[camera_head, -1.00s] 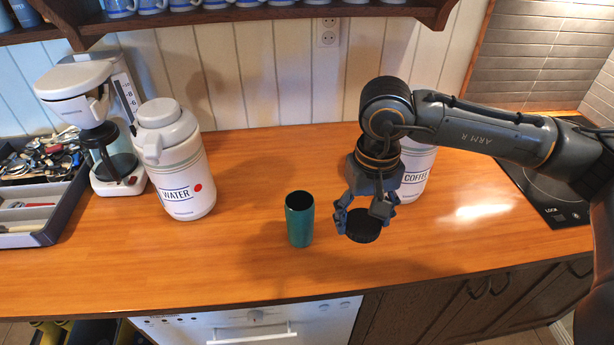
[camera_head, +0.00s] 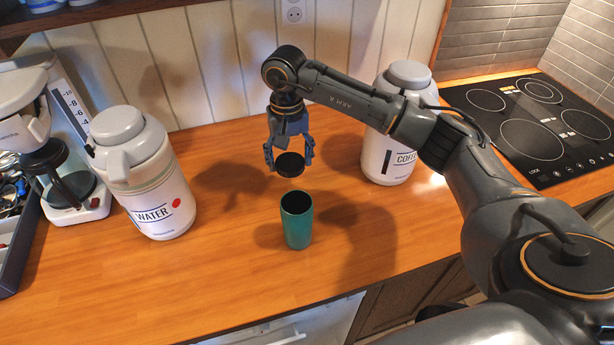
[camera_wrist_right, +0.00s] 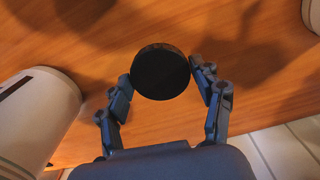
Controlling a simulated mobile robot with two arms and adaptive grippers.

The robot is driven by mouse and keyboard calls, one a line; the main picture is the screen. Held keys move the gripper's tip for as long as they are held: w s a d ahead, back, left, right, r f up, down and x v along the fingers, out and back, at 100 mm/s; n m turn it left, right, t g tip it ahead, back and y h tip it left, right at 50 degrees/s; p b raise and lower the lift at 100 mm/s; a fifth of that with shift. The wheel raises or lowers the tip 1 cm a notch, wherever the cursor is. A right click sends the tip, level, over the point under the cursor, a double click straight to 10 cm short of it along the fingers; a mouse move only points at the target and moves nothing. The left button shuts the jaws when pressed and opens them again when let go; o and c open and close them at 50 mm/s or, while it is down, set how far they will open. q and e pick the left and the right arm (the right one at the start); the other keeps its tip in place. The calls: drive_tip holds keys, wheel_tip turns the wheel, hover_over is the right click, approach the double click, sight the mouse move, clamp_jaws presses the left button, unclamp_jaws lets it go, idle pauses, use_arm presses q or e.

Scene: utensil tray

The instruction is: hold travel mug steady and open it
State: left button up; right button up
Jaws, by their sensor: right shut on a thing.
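The green travel mug (camera_head: 297,228) stands upright on the wooden counter in the head view, with its top open and dark inside. My right gripper (camera_head: 289,163) is shut on the round black lid (camera_head: 290,165) and holds it above the counter, apart from the mug and just behind it in the picture. In the right wrist view the lid (camera_wrist_right: 160,72) sits between the two fingers of the right gripper (camera_wrist_right: 161,80). The mug is not clearly seen in the wrist view. My left gripper is not in view.
A water jug (camera_head: 145,180) stands left of the mug and a coffee jug (camera_head: 388,150) right and behind. A coffee maker (camera_head: 75,190) and a utensil tray (camera_head: 22,238) are at the far left. A black cooktop (camera_head: 535,125) is at the right. The counter in front is clear.

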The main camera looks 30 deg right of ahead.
drive_tip(key=p, duration=0.1)
hover_over(290, 184)
drive_tip(key=s+a, duration=0.1)
drive_tip(key=s, duration=0.1)
wheel_tip(290, 184, down, 4)
drive_tip(key=shift+a+f, duration=0.1)
drive_tip(key=shift+f, duration=0.1)
drive_tip(key=shift+s+f+p, duration=0.2)
drive_tip(key=shift+f+p, duration=0.1)
drive_tip(key=shift+f, duration=0.25)
wheel_tip(290, 184, down, 2)
drive_tip(key=shift+f+p, duration=0.15)
drive_tip(key=shift+p, duration=0.3)
drive_tip(key=shift+w+f, duration=0.1)
drive_tip(key=shift+f, duration=0.25)
drive_tip(key=shift+f, duration=0.1)
drive_tip(key=shift+f+b, duration=0.15)
drive_tip(key=shift+b, duration=0.15)
drive_tip(key=o, duration=1.3)
drive_tip(key=shift+c, duration=0.2)
